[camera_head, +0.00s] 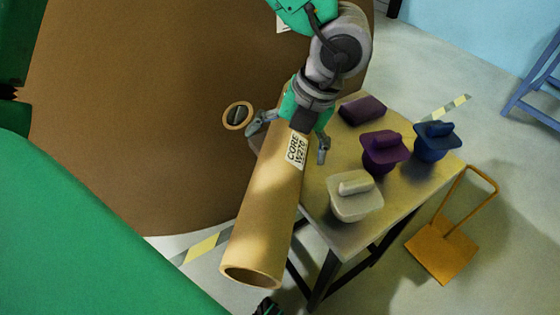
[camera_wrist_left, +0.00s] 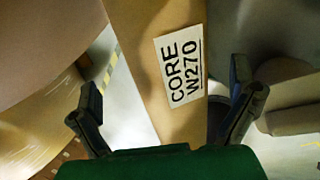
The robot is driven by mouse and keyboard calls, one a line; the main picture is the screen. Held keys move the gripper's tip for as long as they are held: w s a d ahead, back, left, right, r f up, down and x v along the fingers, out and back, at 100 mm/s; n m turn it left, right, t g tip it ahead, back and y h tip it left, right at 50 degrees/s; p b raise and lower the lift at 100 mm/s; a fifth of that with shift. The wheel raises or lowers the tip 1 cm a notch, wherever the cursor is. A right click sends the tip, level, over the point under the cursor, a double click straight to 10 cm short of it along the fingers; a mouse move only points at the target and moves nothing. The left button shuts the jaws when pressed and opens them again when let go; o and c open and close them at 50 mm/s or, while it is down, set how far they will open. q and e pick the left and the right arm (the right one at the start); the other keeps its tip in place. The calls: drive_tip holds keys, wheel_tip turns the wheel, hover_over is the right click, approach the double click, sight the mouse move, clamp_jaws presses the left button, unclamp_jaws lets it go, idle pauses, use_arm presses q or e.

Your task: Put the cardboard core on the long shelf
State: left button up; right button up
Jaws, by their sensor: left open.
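The cardboard core (camera_head: 262,215), a long brown tube with a white label reading CORE W270, reaches past the edge of a small table toward the bottom of the head view, its open end nearest. My left gripper (camera_head: 290,139) is open over its far end, one finger on each side. In the left wrist view the core (camera_wrist_left: 150,60) runs between the spread fingers of the left gripper (camera_wrist_left: 165,95), with visible gaps on both sides. I cannot tell what supports the core. My right gripper is not recognisable, and I cannot make out a long shelf.
The table (camera_head: 345,236) carries a purple block (camera_head: 362,110) and purple (camera_head: 384,150), blue (camera_head: 436,140) and cream (camera_head: 354,196) hat-shaped items. A huge brown roll (camera_head: 140,110) fills the left. An orange handled object (camera_head: 442,250) and blue frame (camera_head: 540,95) stand right.

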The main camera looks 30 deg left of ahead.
use_arm(q)
wheel_tip(320, 180, down, 4)
drive_tip(key=b, duration=0.3)
drive_tip(key=shift+d+f, duration=0.1)
drive_tip(key=shift+f, duration=0.15)
drive_tip(key=shift+a+f, duration=0.2)
drive_tip(key=shift+a, duration=0.45)
drive_tip(key=shift+s, duration=0.1)
drive_tip(key=c, duration=0.5)
drive_tip(key=shift+d, duration=0.25)
drive_tip(key=c, duration=1.1)
drive_tip(key=shift+d+r, duration=0.15)
drive_tip(key=shift+d, duration=0.05)
drive_tip(key=shift+c, duration=0.2)
drive_tip(key=shift+r, duration=0.1)
use_arm(e)
drive_tip(key=f, duration=0.1)
drive_tip(key=d+f, duration=0.1)
drive_tip(key=f, duration=0.1)
drive_tip(key=shift+f, duration=0.1)
